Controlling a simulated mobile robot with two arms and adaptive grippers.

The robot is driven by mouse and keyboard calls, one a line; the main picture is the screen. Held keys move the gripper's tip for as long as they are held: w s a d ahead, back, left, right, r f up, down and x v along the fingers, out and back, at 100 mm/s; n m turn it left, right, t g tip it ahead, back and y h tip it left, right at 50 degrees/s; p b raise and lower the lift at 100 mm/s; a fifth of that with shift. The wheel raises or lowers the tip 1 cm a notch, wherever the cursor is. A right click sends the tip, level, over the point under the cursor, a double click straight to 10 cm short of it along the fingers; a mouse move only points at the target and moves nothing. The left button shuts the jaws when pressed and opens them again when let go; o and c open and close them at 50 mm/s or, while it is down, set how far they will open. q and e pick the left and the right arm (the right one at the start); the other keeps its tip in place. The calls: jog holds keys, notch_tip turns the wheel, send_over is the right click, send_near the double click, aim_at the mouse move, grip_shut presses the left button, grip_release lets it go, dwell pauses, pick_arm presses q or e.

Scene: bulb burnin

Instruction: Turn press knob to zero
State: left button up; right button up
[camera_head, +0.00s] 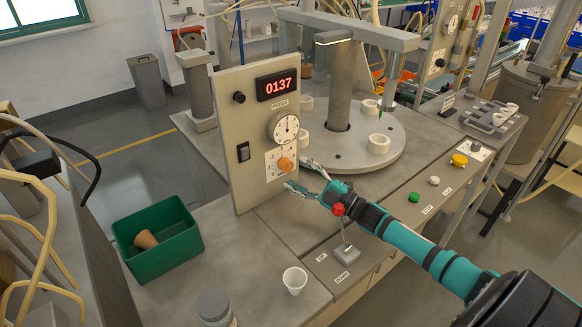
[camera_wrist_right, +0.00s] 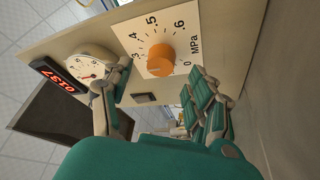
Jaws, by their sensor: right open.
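The press knob (camera_head: 286,164) is orange and sits on a white dial plate marked with numbers and MPa, low on the upright grey panel (camera_head: 247,190). In the right wrist view the knob (camera_wrist_right: 161,57) shows whole, with the 0 mark at the plate's lower right corner. My right gripper (camera_head: 300,176) is open, its fingers just in front of the panel. In the right wrist view its fingers (camera_wrist_right: 160,95) stand apart on either side below the knob, with nothing between them. I cannot tell if a finger touches the panel. My left gripper is not in view.
Above the knob are a round gauge (camera_head: 284,129) and a red display (camera_head: 277,85) reading 0137. A red-topped lever (camera_head: 338,209) stands beside my right wrist. A white cup (camera_head: 295,280) and a green bin (camera_head: 157,238) are nearer. A round table (camera_head: 349,150) lies behind.

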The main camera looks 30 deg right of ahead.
aim_at(289, 168)
jog(key=shift+x, duration=1.55)
jog(key=c, duration=1.1)
